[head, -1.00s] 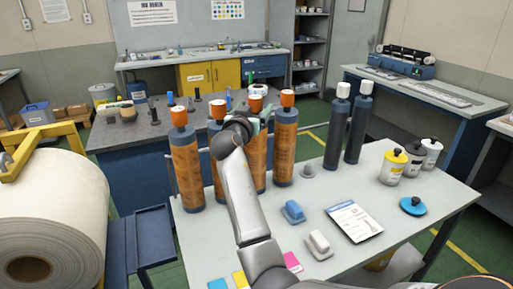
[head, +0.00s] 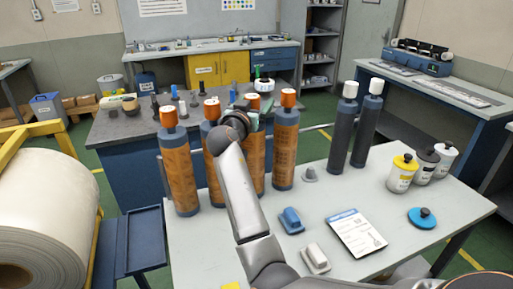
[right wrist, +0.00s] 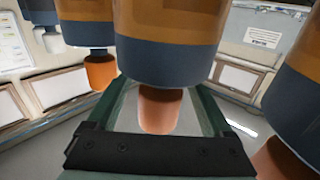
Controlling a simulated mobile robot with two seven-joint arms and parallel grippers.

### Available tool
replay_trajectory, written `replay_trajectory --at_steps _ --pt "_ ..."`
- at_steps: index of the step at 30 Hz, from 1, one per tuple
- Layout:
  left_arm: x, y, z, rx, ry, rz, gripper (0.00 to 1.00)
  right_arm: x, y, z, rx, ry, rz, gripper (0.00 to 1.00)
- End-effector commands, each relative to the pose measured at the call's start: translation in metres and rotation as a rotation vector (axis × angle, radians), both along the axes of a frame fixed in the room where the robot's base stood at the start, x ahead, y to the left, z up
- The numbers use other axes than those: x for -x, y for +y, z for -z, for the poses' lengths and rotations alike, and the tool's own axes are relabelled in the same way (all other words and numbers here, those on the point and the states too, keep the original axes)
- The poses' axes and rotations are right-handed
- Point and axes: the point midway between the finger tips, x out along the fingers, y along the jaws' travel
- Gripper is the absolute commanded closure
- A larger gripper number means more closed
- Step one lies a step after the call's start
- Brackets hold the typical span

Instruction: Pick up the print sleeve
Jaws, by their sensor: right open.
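Several orange-brown print sleeves with dark end bands and orange caps stand upright in a row on the pale table: the far left one (head: 180,172), a second (head: 212,165), a third (head: 258,165) and the right one (head: 285,150). My right gripper (head: 258,106) is at the height of the caps, in front of the middle sleeves, and hides part of them. In the right wrist view its two open green fingers (right wrist: 160,115) lie either side of one sleeve's orange cap (right wrist: 160,108), with that sleeve's dark band (right wrist: 160,60) above. Contact cannot be told. My left gripper is not in view.
Two dark sleeves (head: 342,130) with white caps stand to the right. The table (head: 315,200) also holds a blue block (head: 291,220), a printed card (head: 356,233) and several ink jars (head: 402,174). A large white roll (head: 45,215) is at left.

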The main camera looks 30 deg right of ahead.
Motion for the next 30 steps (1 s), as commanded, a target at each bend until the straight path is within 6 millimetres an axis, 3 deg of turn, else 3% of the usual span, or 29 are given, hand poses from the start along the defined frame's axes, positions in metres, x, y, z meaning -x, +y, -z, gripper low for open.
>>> replay_trajectory --at_steps 12,30 --pt "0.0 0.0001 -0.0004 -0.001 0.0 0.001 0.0 -0.0002 0.0031 0.0004 0.001 0.001 0.0 0.17" --pt "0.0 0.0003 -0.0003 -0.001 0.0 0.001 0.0 -0.0002 0.0027 0.0001 0.001 0.001 0.001 0.85"
